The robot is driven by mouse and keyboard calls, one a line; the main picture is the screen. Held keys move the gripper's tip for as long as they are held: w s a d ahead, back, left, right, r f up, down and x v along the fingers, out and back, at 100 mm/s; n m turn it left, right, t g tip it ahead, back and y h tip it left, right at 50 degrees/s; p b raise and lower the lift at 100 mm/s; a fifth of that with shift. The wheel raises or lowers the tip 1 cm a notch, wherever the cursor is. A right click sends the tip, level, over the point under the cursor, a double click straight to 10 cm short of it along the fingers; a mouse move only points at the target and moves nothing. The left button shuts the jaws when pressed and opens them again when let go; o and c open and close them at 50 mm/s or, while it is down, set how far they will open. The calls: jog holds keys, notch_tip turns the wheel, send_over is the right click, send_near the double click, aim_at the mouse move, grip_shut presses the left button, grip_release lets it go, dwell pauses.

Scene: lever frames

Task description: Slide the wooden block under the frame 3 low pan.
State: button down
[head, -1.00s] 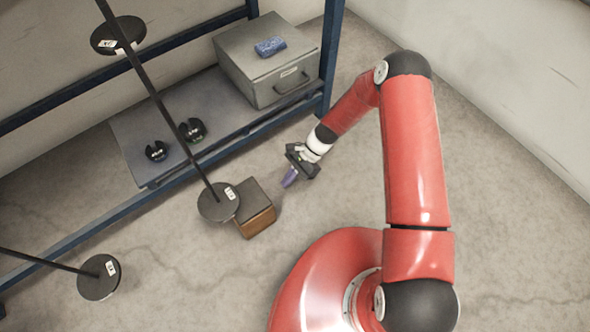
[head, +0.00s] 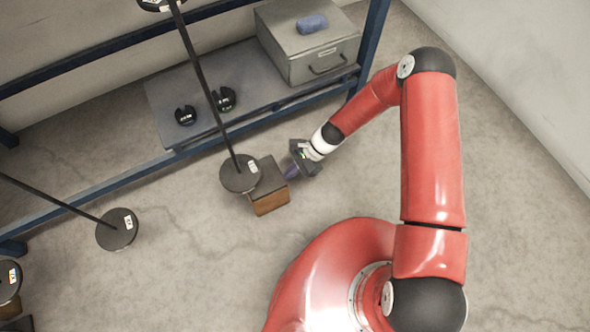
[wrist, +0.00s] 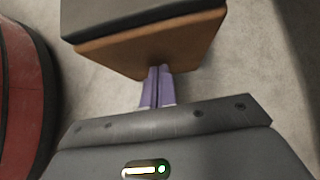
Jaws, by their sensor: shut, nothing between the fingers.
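The wooden block (head: 271,204), with a dark top and brown sides, lies on the floor below the shelf. A round black pan (head: 238,174) on a long dark rod overlaps its left part in the head view; its label is too small to read. I cannot tell how far the block is beneath it. My gripper (head: 290,172) is shut and empty, low at the block's right side. In the wrist view the purple fingertips (wrist: 158,70) meet the brown side of the block (wrist: 150,45) and appear to touch it.
Another low pan (head: 117,229) hangs at left, and a third (head: 9,281) at the left edge. A blue-framed shelf (head: 170,125) behind holds black slotted weights (head: 226,98) and a grey metal box (head: 305,50) with a blue item on top. The floor at right is clear.

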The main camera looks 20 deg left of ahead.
jog(key=s+a, duration=0.3)
jog(key=s, duration=0.1)
jog(key=shift+s+a, duration=0.2)
jog(key=shift+a, duration=0.15)
jog(key=w+d, duration=0.3)
jog(key=shift+w+r, duration=0.15)
jog(key=shift+w, duration=0.1)
jog(key=p+v, duration=0.1)
jog(key=v, duration=0.8)
jog(key=shift+r, duration=0.25)
jog(key=shift+w, duration=0.15)
